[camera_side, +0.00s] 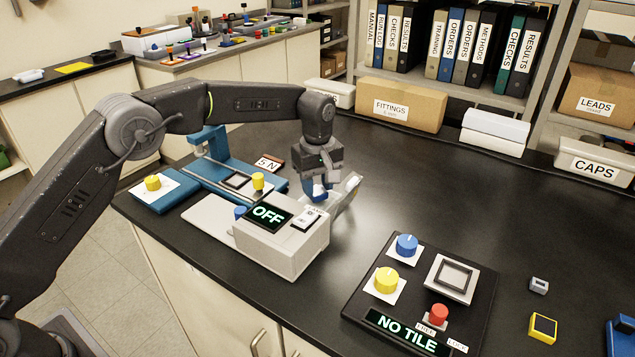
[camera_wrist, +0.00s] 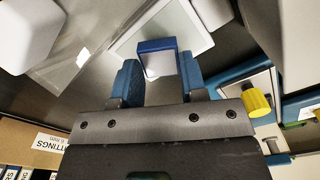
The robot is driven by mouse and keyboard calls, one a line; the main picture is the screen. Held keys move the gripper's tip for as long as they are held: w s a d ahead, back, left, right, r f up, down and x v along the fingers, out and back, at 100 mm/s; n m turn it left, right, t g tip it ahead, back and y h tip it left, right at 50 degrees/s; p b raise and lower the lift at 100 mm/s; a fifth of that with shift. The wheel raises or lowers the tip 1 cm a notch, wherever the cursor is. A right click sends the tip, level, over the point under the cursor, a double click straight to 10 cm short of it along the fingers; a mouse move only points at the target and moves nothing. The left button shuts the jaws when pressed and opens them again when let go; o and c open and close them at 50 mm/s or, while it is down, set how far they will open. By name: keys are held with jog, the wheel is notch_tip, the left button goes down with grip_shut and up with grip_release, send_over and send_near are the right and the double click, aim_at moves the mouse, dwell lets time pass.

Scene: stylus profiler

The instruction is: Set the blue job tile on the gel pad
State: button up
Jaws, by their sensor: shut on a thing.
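My gripper (camera_side: 319,190) is behind the grey box marked OFF, low over the bench in the side view. In the wrist view its two blue fingers (camera_wrist: 158,78) are shut on the blue job tile (camera_wrist: 157,45), which shows a blue edge and a pale face. In the side view the tile is hard to tell from the blue fingers. A pale square in a white rim (camera_wrist: 202,45) lies just beyond the tile in the wrist view; it may be the gel pad. I cannot tell whether the tile touches it.
The grey box (camera_side: 285,245) stands in front of my gripper. A blue fixture (camera_side: 208,148) with yellow knobs is to its left. A black panel (camera_side: 362,300) reading NO TILE, with knobs and a square frame (camera_side: 470,292), is at the right. The bench behind the panel is clear.

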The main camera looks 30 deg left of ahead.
jog(key=shift+f, duration=0.55)
jog(key=shift+r, duration=0.2)
dwell(0.4)
jog(key=shift+r, duration=0.55)
jog(key=o, duration=0.7)
grip_shut()
jog(key=shift+f, duration=0.5)
jog(key=shift+f, duration=0.25)
